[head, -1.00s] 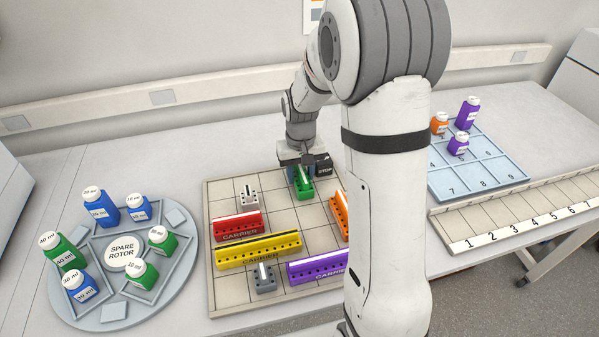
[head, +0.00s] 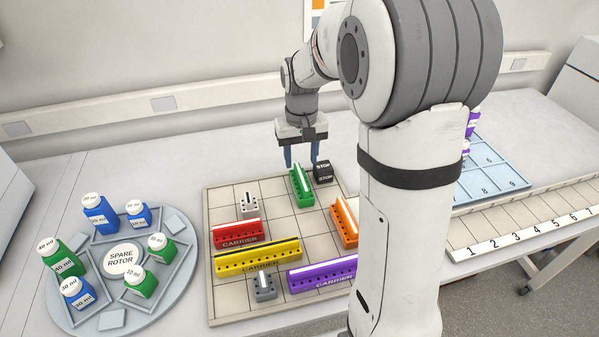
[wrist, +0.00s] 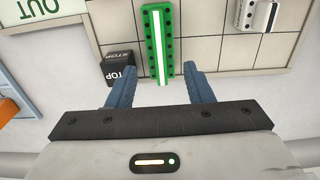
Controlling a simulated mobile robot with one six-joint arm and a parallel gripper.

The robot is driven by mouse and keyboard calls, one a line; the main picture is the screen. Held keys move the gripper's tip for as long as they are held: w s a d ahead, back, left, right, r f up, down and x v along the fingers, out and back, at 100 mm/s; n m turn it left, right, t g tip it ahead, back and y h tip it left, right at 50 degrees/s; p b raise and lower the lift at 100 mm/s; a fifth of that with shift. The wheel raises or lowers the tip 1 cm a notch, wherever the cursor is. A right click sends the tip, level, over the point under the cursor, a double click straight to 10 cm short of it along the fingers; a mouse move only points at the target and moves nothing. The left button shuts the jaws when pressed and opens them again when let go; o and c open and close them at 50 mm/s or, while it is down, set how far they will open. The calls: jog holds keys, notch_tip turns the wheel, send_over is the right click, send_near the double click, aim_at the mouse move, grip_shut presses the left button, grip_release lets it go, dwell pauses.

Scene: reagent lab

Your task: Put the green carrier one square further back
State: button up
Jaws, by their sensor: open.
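The green carrier (head: 302,186) lies lengthwise at the back of the gridded board (head: 213,254), beside the black STOP block (head: 323,171). It also shows in the wrist view (wrist: 148,45), with its near end just beyond my fingertips and between their lines. My gripper (head: 301,163) is open and empty, raised behind the carrier and apart from it. Its two blue fingers show in the wrist view (wrist: 160,72), with the STOP block (wrist: 118,68) close to the left finger.
On the board are red (head: 237,233), yellow (head: 257,257), purple (head: 322,272) and orange (head: 345,221) carriers, and small pale (head: 248,204) and grey (head: 264,287) blocks. A spare rotor (head: 123,258) with bottles stands left. A blue numbered tray (head: 490,180) is right, partly hidden by my arm.

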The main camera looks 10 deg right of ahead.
aim_at(302, 177)
notch_tip(302, 177, up, 3)
jog(key=shift+r, duration=0.2)
jog(key=s+r+t, duration=0.1)
jog(key=s+t, duration=0.2)
jog(key=s, duration=1.8)
jog(key=shift+s+a+r, duration=0.15)
jog(key=shift+s+r, duration=0.05)
jog(key=shift+r, duration=0.1)
